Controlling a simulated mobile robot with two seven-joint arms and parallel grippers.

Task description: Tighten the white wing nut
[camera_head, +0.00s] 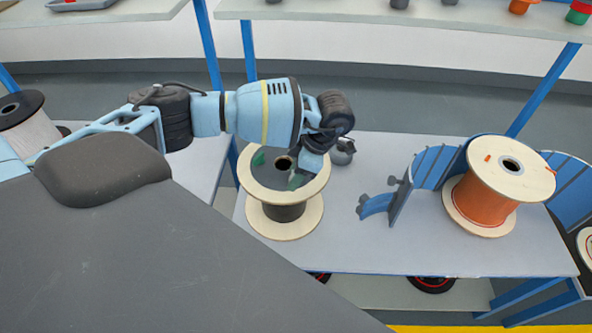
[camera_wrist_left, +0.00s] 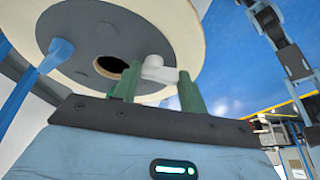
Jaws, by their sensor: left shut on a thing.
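The white wing nut (camera_wrist_left: 157,70) shows in the left wrist view, off-centre on the grey hub of a wooden-flanged spool, beside the hub's dark centre hole. My left gripper (camera_wrist_left: 158,88) has its two green fingers on either side of the nut, shut on it. In the head view my left arm reaches in from the left, and the gripper (camera_head: 300,178) is over the right part of the dark-wound spool (camera_head: 283,228). The nut is hidden there. My right gripper is in neither view.
The spool stands on a grey table (camera_head: 350,240). A small grey object (camera_head: 343,152) is just behind it to the right. A blue stand (camera_head: 402,200) and an orange-wound spool (camera_head: 482,204) are farther right. Shelves (camera_head: 400,12) run along the back.

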